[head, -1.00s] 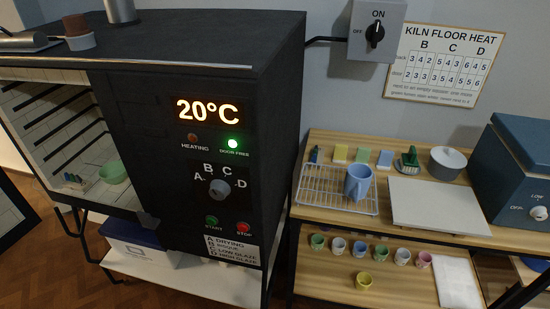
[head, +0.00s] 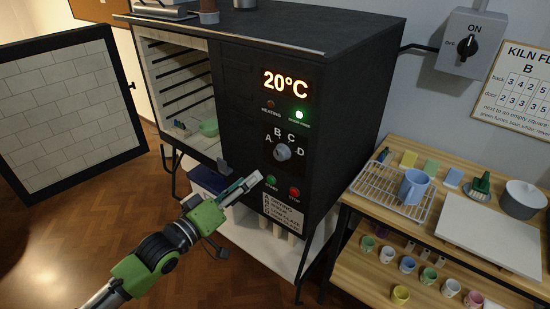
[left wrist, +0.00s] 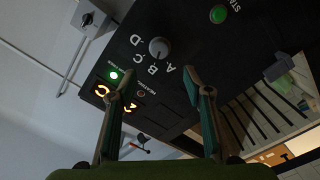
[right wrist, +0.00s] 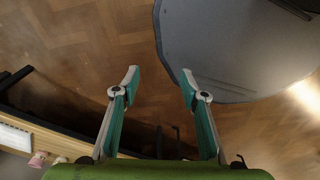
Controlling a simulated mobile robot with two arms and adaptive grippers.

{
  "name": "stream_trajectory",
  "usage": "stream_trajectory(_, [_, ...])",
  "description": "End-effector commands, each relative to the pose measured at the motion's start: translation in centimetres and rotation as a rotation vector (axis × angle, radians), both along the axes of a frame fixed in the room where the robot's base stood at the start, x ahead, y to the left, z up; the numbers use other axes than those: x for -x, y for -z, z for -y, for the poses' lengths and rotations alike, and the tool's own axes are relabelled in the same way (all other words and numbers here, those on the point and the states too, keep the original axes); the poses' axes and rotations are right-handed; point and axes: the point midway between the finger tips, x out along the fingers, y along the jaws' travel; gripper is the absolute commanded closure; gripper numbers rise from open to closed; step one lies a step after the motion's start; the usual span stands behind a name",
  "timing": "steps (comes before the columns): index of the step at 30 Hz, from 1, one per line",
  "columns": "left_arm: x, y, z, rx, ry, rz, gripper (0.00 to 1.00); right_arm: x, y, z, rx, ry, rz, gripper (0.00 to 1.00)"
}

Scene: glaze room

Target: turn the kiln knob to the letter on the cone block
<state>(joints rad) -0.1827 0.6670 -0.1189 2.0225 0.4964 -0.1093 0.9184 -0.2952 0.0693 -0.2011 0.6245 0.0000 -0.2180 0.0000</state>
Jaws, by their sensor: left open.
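The kiln knob (head: 283,152) is a grey dial on the black kiln front (head: 340,125), among the letters A, B, C and D. Its pointer is too small to read surely. It also shows in the left wrist view (left wrist: 159,47), upside down, beyond the fingertips. My left gripper (head: 250,184) is open, empty and apart from the knob, below and left of it in the head view. A small block with cones (head: 180,127) seems to stand in the kiln chamber; its letter is not legible. My right gripper (right wrist: 160,77) is open and empty above the floor.
The kiln door (head: 65,120) stands open at left. The green start (head: 271,180) and red stop (head: 294,191) buttons sit below the knob. A wooden shelf table (head: 400,154) with a mug and rack stands at right.

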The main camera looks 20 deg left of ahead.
Motion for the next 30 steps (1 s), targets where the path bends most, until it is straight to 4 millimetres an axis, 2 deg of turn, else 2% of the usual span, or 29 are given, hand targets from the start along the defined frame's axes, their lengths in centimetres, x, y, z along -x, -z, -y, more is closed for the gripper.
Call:
stream_trajectory(12, [-7.2,-0.4,2.6,-0.002,-0.001,0.002,0.54,0.7,-2.0,1.2,0.014,-0.004,-0.011,0.60])
stream_trajectory(18, [-10.2,-0.2,3.6,-0.003,-0.002,0.000,0.54,0.7,-2.6,1.2,0.014,-0.004,-0.012,0.60])
stream_trajectory(24, [-11.6,0.0,4.2,-0.004,-0.001,0.000,0.54,0.8,-2.9,1.2,0.014,-0.003,-0.012,0.60])
stream_trajectory(30, [-11.8,0.1,4.3,-0.004,-0.001,-0.001,0.54,0.8,-2.9,1.2,0.014,-0.003,-0.012,0.60])
